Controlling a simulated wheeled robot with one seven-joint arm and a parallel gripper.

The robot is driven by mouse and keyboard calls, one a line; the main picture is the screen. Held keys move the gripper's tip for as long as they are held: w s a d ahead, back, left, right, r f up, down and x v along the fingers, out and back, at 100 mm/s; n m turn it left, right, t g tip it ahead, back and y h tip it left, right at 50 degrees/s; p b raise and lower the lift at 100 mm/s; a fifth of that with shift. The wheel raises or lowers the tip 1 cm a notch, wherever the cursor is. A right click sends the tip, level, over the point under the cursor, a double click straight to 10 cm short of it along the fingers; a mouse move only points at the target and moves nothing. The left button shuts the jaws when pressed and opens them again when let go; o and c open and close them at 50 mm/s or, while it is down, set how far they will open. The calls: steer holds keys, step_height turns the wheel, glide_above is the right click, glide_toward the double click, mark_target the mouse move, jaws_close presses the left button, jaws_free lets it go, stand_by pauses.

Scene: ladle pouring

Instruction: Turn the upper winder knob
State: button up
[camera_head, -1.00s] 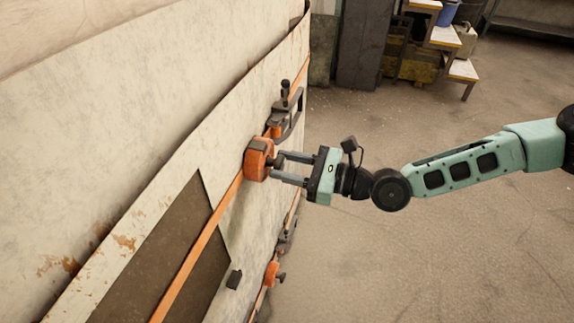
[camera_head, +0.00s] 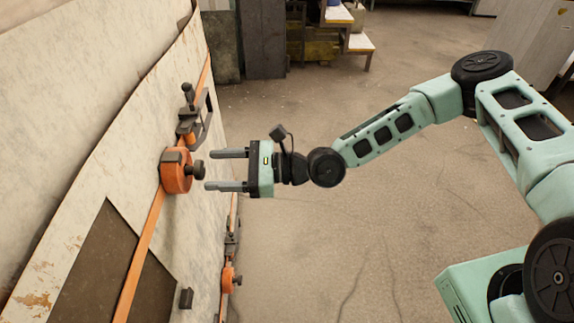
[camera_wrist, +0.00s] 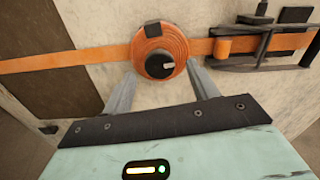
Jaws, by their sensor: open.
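The upper winder is an orange round reel (camera_head: 175,172) on an orange strap along the pale wall, left of centre in the head view. Its dark knob (camera_head: 196,171) sticks out to the right, towards my gripper (camera_head: 208,170). My gripper is open and empty, its two fingers pointing at the winder, with the tips a little short of the knob and apart from it. In the wrist view the black knob (camera_wrist: 160,64) with a pale mark sits on the orange reel (camera_wrist: 178,45), roughly between the two fingers (camera_wrist: 164,88).
A dark ratchet buckle (camera_head: 196,115) sits on the strap just beyond the winder. A lower winder (camera_head: 228,278) shows further down the wall. A brown panel (camera_head: 90,270) lies on the wall at left. Wooden steps (camera_head: 340,30) stand far back; the floor (camera_head: 330,240) between is clear.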

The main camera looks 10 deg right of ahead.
steer(key=s+d+b, duration=0.1)
steer(key=s+d, duration=0.1)
steer(key=d, duration=1.2)
steer(key=shift+d+b, duration=0.25)
steer(key=shift+b, duration=0.05)
